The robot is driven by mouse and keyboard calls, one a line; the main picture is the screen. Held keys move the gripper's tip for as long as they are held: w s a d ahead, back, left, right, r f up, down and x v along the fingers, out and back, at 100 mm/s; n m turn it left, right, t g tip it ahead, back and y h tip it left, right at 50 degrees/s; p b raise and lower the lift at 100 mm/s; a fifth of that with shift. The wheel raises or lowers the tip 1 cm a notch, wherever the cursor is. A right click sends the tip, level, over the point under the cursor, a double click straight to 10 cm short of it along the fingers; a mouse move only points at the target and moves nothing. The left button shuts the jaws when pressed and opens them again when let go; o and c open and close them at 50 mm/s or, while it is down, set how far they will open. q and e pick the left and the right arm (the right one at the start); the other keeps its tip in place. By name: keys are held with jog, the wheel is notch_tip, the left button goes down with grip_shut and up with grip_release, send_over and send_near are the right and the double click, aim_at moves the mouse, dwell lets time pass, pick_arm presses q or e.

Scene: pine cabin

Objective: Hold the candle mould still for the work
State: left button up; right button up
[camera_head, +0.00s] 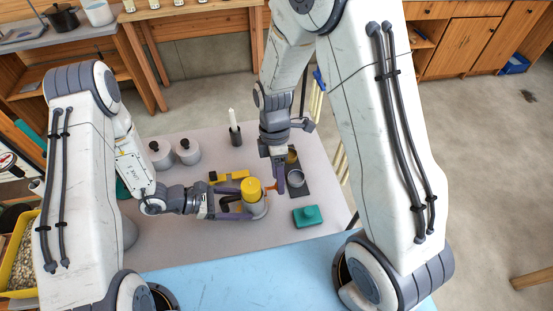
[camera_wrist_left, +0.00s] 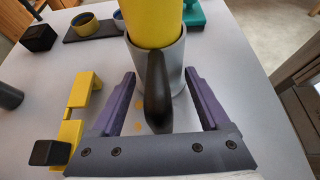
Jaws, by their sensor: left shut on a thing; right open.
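The candle mould appears to be a yellow cylinder (camera_head: 251,187) standing upright in a grey cup-shaped body (camera_head: 262,209). In the left wrist view the yellow cylinder (camera_wrist_left: 154,22) rises from the grey body (camera_wrist_left: 176,75), and a dark handle (camera_wrist_left: 157,90) points towards me. My left gripper (camera_head: 245,206) is shut on the grey body, with a purple finger on each side of it; it also shows in the left wrist view (camera_wrist_left: 160,78). My right gripper (camera_head: 279,185) is open and points down just right of the yellow cylinder, near a small orange piece (camera_head: 270,187).
A dark tray (camera_head: 301,192) with a small tin (camera_head: 295,178) lies right of the mould. A teal block (camera_head: 307,216) is nearer me. A yellow bracket (camera_head: 229,177), two lidded grey pots (camera_head: 187,151) and a white candle in a dark holder (camera_head: 235,135) stand farther back.

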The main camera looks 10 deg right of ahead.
jog(key=v, duration=1)
jog(key=shift+r, duration=0.3)
jog(key=shift+w, duration=0.1)
pick_arm(q)
jog(key=o, duration=0.8)
jog(key=shift+o, duration=0.2)
